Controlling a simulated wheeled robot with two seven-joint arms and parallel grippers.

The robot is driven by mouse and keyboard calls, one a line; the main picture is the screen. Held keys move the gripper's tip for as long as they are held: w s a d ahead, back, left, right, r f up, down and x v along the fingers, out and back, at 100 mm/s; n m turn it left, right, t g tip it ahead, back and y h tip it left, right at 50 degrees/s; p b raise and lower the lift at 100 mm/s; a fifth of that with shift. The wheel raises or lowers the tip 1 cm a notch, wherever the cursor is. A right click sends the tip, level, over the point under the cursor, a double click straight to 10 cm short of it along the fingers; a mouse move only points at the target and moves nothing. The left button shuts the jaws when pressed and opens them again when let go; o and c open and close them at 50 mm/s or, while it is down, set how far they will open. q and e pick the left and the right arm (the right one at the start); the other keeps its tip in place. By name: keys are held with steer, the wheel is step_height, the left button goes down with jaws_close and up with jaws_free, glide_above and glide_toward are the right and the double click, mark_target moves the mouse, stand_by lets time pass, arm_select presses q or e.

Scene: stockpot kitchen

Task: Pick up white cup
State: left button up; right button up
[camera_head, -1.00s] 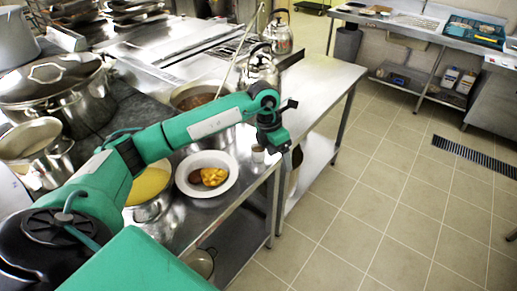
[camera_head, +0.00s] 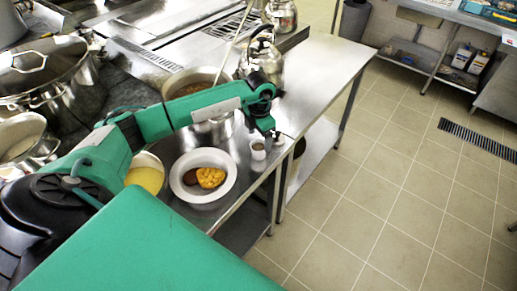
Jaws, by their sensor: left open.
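The small white cup (camera_head: 258,151) stands upright on the steel table, near its right edge and to the right of the plate. It looks dark inside. My left gripper (camera_head: 274,138) is just above and to the right of the cup in the picture. It is open and empty; its fingers are small and hard to make out. I cannot tell whether a finger touches the cup. My right gripper is out of view.
A white plate of food (camera_head: 203,199) lies left of the cup. A pot of brown food (camera_head: 213,126) stands behind, under my forearm, and a pot of yellow food (camera_head: 147,177) stands left. A steel kettle (camera_head: 262,62) is farther back. Open floor lies right.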

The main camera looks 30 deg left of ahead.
mark_target(258, 148)
arm_select(q)
steer(key=shift+s+f+p, duration=0.2)
steer(key=shift+f+p, duration=0.3)
steer(key=shift+f, duration=0.05)
step_height(258, 148, down, 4)
steer(key=shift+s+r+p, duration=0.1)
steer(key=shift+r+p, duration=0.15)
steer(key=shift+p, duration=0.55)
steer(key=shift+f, duration=0.3)
steer(key=c, duration=1.2)
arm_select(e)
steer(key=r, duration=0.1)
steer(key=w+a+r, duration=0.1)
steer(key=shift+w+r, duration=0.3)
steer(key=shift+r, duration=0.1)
